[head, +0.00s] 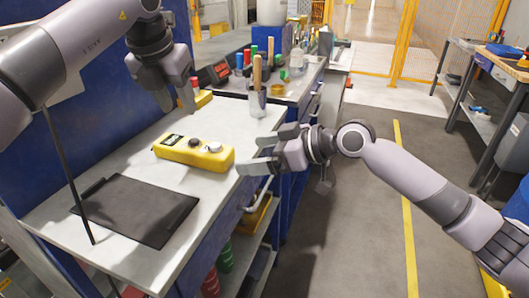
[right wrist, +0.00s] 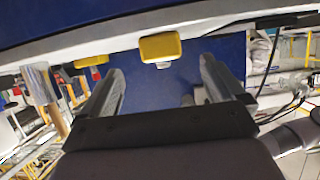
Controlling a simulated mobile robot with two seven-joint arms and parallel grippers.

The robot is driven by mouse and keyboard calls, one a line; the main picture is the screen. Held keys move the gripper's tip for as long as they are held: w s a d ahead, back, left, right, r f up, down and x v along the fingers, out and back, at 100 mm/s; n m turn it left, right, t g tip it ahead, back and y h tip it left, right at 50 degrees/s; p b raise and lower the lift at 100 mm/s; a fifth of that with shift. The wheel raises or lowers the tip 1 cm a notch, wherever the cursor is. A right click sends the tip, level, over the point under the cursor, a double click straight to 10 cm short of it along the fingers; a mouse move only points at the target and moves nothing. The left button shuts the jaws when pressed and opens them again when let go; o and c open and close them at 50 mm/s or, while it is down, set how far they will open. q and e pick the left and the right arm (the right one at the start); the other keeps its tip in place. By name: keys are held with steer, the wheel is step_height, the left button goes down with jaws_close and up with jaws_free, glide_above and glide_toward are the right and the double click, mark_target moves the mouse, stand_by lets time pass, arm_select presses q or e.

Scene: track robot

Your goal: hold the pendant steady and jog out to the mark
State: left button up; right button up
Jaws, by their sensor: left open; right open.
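The yellow pendant (head: 193,153), with a dark knob and a light knob on top, lies on the grey bench top. Its end shows in the right wrist view (right wrist: 160,46), ahead of and between the fingers. My right gripper (head: 249,153) is open and empty, just right of the pendant's end and apart from it. It also shows in the right wrist view (right wrist: 158,78). My left gripper (head: 173,107) is open, pointing down above and behind the pendant. I cannot make out the mark for certain; a yellow line (head: 405,205) runs along the floor.
A black mat (head: 135,210) lies on the bench's near part. Another yellow box with a red button (head: 196,95) is partly hidden behind my left gripper. Tools and containers crowd the back.

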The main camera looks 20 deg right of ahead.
mark_target(230, 158)
steer(key=shift+x, duration=3)
steer(key=c, duration=1.4)
arm_select(q)
steer(key=shift+c, duration=1.2)
arm_select(e)
steer(key=shift+c, duration=1.1)
arm_select(q)
jaws_close()
